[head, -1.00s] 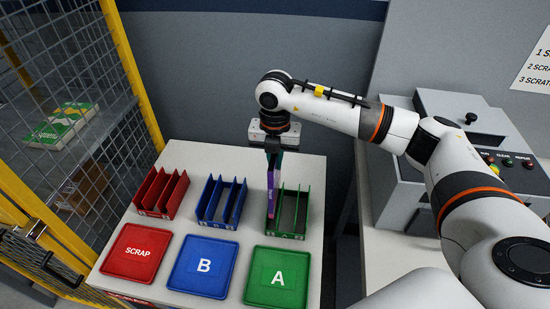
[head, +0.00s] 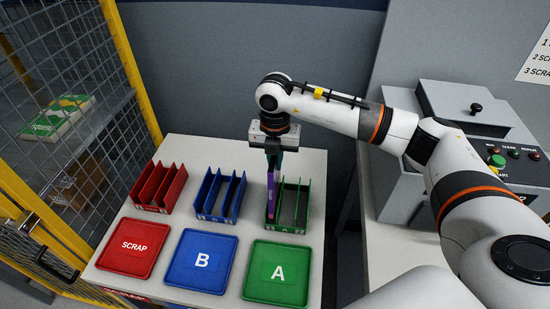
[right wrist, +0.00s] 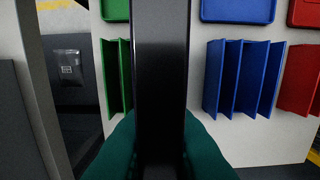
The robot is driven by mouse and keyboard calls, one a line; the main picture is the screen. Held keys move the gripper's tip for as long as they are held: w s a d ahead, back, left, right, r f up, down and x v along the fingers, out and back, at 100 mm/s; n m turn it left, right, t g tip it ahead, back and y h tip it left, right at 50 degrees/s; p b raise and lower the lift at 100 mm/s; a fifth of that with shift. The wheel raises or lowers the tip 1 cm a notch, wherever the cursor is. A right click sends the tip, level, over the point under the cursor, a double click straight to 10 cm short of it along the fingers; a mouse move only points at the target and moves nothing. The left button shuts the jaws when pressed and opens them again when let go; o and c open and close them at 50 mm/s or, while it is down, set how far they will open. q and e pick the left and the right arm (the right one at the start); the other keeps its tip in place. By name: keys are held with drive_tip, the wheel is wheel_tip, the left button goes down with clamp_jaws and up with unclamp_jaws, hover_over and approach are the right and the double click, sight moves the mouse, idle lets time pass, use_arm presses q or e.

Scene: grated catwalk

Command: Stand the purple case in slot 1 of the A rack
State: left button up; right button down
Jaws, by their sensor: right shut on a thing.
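The purple case (head: 271,194) is held upright, long and thin, by my right gripper (head: 273,158). Its lower end overlaps the left part of the green A rack (head: 287,231); I cannot tell whether it is inside the leftmost slot or just above it. In the right wrist view, the teal fingers (right wrist: 160,150) are closed on the case, whose dark edge (right wrist: 160,75) fills the middle. The green rack (right wrist: 115,75) shows left of the case there. My left gripper is not in view.
A blue rack (head: 220,213) and a red rack (head: 158,190) stand left of the A rack. Green A (head: 277,293), blue B (head: 200,283) and red SCRAP (head: 130,265) trays lie in front. A grey machine (head: 400,200) stands right, a wire fence left.

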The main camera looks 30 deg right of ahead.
wheel_tip(320, 180, down, 5)
drive_tip(key=b, duration=0.3)
drive_tip(key=shift+r, duration=0.2)
idle(0.5)
drive_tip(key=c, duration=1)
unclamp_jaws()
drive_tip(key=shift+o, duration=0.2)
drive_tip(key=shift+r+p, duration=2.45)
drive_tip(key=shift+r, duration=1.6)
drive_tip(key=shift+f, duration=0.1)
